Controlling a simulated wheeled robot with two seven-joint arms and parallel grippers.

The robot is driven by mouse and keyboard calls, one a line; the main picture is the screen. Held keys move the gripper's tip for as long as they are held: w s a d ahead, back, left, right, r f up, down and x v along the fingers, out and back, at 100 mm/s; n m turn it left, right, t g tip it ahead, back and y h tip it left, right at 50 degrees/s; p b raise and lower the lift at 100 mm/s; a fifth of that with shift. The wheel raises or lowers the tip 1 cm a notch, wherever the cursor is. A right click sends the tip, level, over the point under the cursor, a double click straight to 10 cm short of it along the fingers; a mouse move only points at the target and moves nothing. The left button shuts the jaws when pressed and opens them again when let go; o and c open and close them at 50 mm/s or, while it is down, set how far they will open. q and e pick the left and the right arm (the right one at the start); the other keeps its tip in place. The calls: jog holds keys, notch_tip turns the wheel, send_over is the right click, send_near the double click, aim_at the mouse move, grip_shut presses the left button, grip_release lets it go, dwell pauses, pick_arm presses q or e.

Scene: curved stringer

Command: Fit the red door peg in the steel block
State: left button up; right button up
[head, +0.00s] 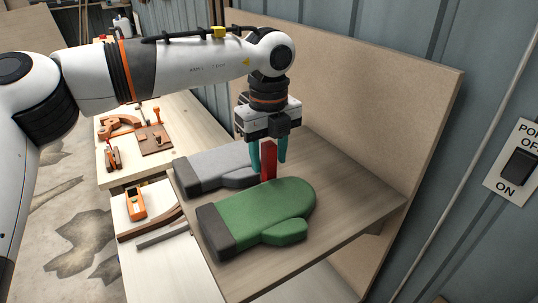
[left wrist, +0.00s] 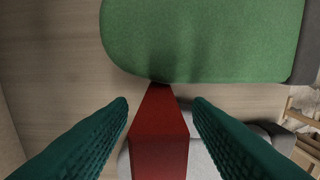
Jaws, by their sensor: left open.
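The red door peg (head: 269,160) stands up from the wooden shelf between a grey mitten and a green mitten. It also shows in the left wrist view (left wrist: 160,138) as a red block with its top toward the camera. My left gripper (head: 268,158) points down over it, with its teal fingers open on either side of the peg. In the left wrist view gaps show between the peg and both fingers (left wrist: 160,105). I cannot make out a steel block in either view. My right gripper is not in view.
The green mitten (head: 262,212) lies close in front of the peg, and the grey mitten (head: 217,168) lies behind and left. A tall board (head: 345,110) backs the shelf (head: 350,205). The shelf's right part is bare. A bench with wooden tools (head: 153,138) stands at left.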

pick_arm(q)
jog(key=shift+f, duration=0.5)
jog(key=shift+w, duration=0.1)
grip_shut()
